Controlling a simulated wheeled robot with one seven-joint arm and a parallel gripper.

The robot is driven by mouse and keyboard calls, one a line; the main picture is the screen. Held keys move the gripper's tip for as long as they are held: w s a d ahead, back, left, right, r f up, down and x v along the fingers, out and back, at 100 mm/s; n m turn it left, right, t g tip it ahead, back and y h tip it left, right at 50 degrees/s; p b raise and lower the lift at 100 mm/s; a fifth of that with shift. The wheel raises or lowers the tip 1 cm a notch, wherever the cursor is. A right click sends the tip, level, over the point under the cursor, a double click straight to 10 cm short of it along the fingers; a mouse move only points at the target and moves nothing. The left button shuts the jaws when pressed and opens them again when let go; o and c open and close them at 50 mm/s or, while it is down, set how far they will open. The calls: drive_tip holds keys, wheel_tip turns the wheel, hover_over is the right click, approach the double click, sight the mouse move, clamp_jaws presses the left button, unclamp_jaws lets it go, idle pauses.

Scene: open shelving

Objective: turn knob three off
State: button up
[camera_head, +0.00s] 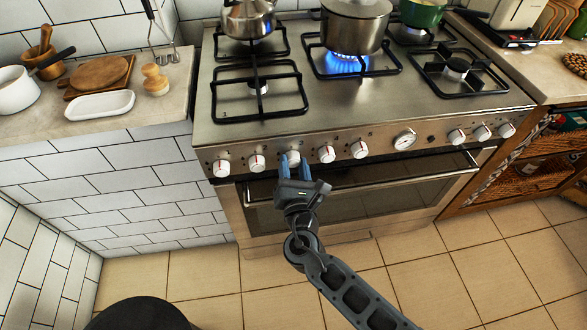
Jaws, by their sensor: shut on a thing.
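The stove (360,105) has a row of white knobs with red marks along its front panel. My gripper (290,160) is at the third knob from the left (293,157), with its blue fingers on either side of it, shut on it. The fingers partly hide this knob, so its mark's angle is hard to tell. The first knob (221,168), second knob (257,162), fourth knob (327,154) and fifth knob (359,149) are free. A blue flame (345,64) burns under the large pot (355,24).
The oven handle (360,182) runs below the knobs, close under my gripper. A kettle (249,18) and a green pot (422,12) stand on the back burners.

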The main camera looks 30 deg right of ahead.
drive_tip(key=m+b, duration=0.4)
drive_tip(key=m, duration=0.2)
drive_tip(key=shift+f+b, duration=0.2)
drive_tip(key=shift+b, duration=0.2)
drive_tip(key=m+y+b, duration=0.1)
drive_tip(key=m+b, duration=0.2)
drive_tip(key=m, duration=0.2)
drive_tip(key=shift+d+r+b, duration=0.15)
drive_tip(key=shift+b, duration=0.25)
drive_tip(key=shift+m, duration=0.3)
drive_tip(key=o, duration=1.1)
drive_tip(key=shift+c, duration=0.2)
drive_tip(key=shift+s, duration=0.1)
drive_tip(key=v, duration=0.7)
drive_tip(key=shift+s+r+b, duration=0.15)
drive_tip(key=shift+s+b, duration=0.2)
drive_tip(key=shift+b, duration=0.05)
